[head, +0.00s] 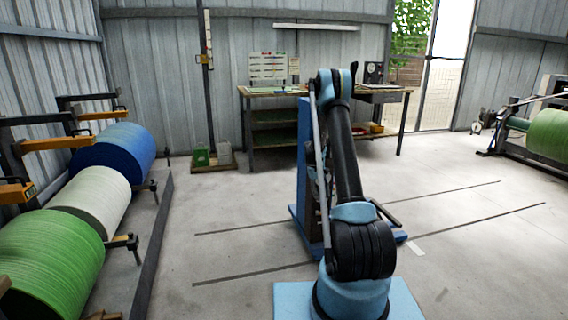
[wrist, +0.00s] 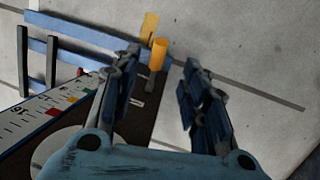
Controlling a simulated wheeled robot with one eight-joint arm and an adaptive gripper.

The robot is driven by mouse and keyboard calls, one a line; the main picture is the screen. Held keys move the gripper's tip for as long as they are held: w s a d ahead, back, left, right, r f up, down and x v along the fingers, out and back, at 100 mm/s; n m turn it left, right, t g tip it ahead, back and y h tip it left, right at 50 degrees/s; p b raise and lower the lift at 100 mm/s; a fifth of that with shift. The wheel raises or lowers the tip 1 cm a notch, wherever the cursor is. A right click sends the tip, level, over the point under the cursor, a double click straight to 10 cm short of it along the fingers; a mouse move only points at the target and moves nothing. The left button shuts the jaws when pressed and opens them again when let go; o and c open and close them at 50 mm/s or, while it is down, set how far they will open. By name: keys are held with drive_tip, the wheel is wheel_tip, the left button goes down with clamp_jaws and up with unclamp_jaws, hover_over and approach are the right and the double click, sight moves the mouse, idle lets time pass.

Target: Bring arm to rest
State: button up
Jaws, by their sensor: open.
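My arm stands in the middle of the head view, its blue and black links rising from a light blue base. My gripper (wrist: 162,68) shows in the wrist view with its two dark fingers spread apart. Nothing is between the fingers; the floor and part of a blue frame (wrist: 88,44) show beyond them. In the head view the gripper cannot be made out behind the arm.
A blue stand (head: 304,150) is directly behind my arm. In the wrist view, yellow posts (wrist: 158,55) and a marked scale strip (wrist: 52,108) lie below the gripper. Large green (head: 48,252), white and blue rolls line the left. A workbench (head: 270,92) stands at the back.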

drive_tip(key=s+a+r+m+t+y, duration=0.1)
drive_tip(key=s+r, duration=0.8)
drive_tip(key=r, duration=0.3)
drive_tip(key=s+a+r, duration=0.1)
drive_tip(key=s+r, duration=0.7)
drive_tip(key=r, duration=0.4)
drive_tip(key=s+a+r+t, duration=0.1)
drive_tip(key=s+r, duration=0.2)
drive_tip(key=s, duration=0.5)
drive_tip(key=s+r, duration=0.2)
drive_tip(key=s, duration=0.6)
drive_tip(key=s+a+f+m+t, duration=0.1)
drive_tip(key=s+f, duration=0.2)
drive_tip(key=s, duration=0.8)
drive_tip(key=s+a+f+m+y, duration=0.1)
drive_tip(key=s+f, duration=0.3)
drive_tip(key=s, duration=0.8)
drive_tip(key=shift+f+t+y, duration=0.3)
drive_tip(key=shift+t, duration=0.1)
